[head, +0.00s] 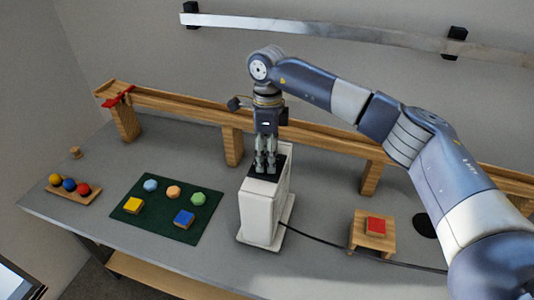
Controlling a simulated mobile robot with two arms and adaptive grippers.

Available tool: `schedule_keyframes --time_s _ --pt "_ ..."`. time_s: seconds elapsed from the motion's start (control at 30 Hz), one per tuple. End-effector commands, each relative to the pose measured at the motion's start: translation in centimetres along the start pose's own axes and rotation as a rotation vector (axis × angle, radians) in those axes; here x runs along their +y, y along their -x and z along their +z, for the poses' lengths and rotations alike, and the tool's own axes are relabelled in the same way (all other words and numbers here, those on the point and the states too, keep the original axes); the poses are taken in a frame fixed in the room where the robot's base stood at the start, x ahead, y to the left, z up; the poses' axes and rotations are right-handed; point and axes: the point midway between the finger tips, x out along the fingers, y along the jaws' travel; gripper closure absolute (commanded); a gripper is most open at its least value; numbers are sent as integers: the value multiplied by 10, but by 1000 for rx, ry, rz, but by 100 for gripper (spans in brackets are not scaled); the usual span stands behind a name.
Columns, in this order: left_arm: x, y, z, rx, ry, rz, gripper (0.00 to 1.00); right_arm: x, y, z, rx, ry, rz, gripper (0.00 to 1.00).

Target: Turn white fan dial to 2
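The white fan (262,212) is a tall white box on a white base, standing on the grey table near the middle of the head view. Its top has a black panel (252,185). My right gripper (266,168) points straight down over this panel, with its fingertips at or just above it. The fingers look close together, but I cannot tell whether they are shut on anything. The dial is not visible; the fingers cover the middle of the panel. My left gripper is not in view.
A wooden rail (205,111) on posts runs behind the fan. A green mat (160,222) with coloured blocks lies left, beside a wooden holder (75,197) with three balls. A small wooden stand (358,238) with a red block (376,227) is right. A black cable (315,243) crosses the table.

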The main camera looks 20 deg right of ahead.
Motion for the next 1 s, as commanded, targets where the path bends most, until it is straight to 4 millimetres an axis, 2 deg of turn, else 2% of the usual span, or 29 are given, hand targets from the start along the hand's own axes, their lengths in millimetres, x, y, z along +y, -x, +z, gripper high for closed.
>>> schedule_keyframes --time_s 0.03,0.1,0.13,0.57,1.0 --pt "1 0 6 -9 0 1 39 0 0 0 0 0 0 71" --pt "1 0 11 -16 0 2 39 0 0 0 0 0 0 87" --pt "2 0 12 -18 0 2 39 0 0 0 0 0 0 91" --pt "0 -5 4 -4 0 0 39 0 0 0 -4 -59 0 91" --pt "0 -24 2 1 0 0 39 -1 -1 -1 -28 -404 -1 91"
